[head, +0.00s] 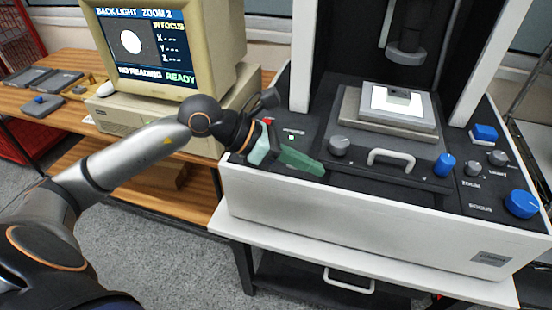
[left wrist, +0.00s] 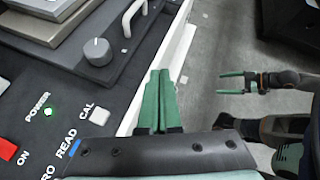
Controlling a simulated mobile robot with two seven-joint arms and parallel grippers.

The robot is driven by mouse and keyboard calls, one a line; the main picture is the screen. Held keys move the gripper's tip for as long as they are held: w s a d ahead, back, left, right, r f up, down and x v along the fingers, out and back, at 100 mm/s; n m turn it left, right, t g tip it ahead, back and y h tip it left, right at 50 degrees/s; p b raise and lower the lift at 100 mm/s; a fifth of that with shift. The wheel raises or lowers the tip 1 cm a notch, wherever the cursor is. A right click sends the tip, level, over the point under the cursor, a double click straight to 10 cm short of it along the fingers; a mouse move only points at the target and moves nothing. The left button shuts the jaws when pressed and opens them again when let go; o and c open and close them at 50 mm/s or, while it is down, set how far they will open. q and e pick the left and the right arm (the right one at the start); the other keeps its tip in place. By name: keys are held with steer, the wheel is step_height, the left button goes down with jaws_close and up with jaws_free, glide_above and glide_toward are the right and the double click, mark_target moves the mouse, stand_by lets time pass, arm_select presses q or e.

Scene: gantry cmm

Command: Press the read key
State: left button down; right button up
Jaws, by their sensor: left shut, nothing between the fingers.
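The read key shows in the left wrist view as a blue key (left wrist: 75,149) beside the READ label, partly hidden by my gripper's body. A white CAL key (left wrist: 99,116) lies beside it. In the head view my left gripper covers this part of the panel, and I cannot make out the read key there. My left gripper (head: 322,170) is shut and empty over the machine's left front; its green fingers (left wrist: 160,72) show past the keys, near the panel's edge. My right gripper (left wrist: 222,83) is open and empty, away from the machine in the left wrist view.
The monitor (head: 140,42) reads NO READING and READY. A red switch (left wrist: 7,148) and a lit green power lamp (left wrist: 48,112) sit near the keys. A grey knob (head: 339,145), a white handle (head: 391,158) and the stage (head: 350,120) are right of my left gripper.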

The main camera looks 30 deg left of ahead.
arm_select(q)
steer(key=w+a+r+t+y, duration=0.1)
steer(key=w+a+r+y, duration=0.1)
steer(key=a+y, duration=0.2)
steer(key=w+a+r+m+t+y, duration=0.1)
steer(key=a+y, duration=0.3)
steer(key=a, duration=0.5)
steer(key=shift+w+r+m+t+b, duration=0.35)
steer(key=shift+w+r, duration=0.2)
steer(key=shift+w, duration=0.2)
arm_select(e)
steer(key=shift+w+d+f, duration=0.2)
steer(key=shift+w+f, duration=0.25)
steer(key=shift+w, duration=0.1)
arm_select(q)
steer(key=shift+a, duration=0.1)
step_height(320, 180, down, 7)
steer(key=b, duration=0.4)
steer(key=shift+b, duration=0.4)
steer(key=shift+f+b, duration=0.7)
steer(key=shift+b, duration=0.05)
steer(key=shift+f, duration=0.15)
arm_select(e)
steer(key=shift+n+y, duration=0.4)
steer(key=a+f, duration=0.1)
steer(key=w+a+f, duration=0.2)
steer(key=shift+a+f, duration=0.15)
steer(key=shift+f, duration=0.15)
